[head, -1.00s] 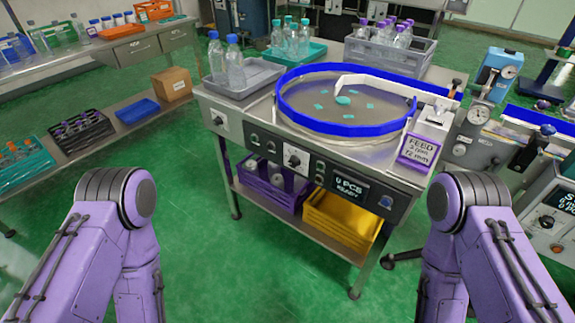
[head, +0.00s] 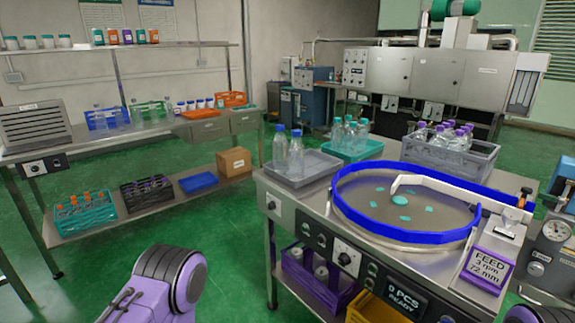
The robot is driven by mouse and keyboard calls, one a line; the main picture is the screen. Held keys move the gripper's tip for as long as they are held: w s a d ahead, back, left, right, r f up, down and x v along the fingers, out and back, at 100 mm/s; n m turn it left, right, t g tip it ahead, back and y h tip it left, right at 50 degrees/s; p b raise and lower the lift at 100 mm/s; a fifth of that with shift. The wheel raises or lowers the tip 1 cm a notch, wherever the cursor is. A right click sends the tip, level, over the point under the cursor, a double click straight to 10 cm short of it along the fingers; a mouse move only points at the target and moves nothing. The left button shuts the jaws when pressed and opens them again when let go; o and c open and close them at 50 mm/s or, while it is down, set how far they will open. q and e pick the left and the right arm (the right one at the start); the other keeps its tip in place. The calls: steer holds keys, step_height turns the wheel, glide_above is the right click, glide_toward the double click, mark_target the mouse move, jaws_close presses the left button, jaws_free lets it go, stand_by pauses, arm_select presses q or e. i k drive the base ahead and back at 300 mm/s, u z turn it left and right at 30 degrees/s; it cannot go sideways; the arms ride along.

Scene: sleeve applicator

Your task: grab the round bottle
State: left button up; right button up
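Two clear bottles with blue caps (head: 295,155) stand upright in a grey tray (head: 316,176) at the left end of the feeder table. Several clear bottles with teal caps (head: 349,138) stand in a teal tray (head: 376,147) behind it. Several clear bottles with purple caps (head: 441,138) stand in a grey crate (head: 478,173) farther right. I cannot tell from here which bottle is the round one. Only part of my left arm shows at the bottom, and a sliver of my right arm at the bottom right corner. Neither gripper is in view.
A blue-rimmed round feeder (head: 400,236) fills the middle of the table, with a purple FEED sign (head: 488,267) at its right. A steel shelf bench (head: 90,147) with racks and bins stands at the left. Green floor lies open between them.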

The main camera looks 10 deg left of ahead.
mark_target(279, 144)
steer(key=u, duration=1.5)
steer(key=i, duration=1.45)
steer(key=z, duration=0.75)
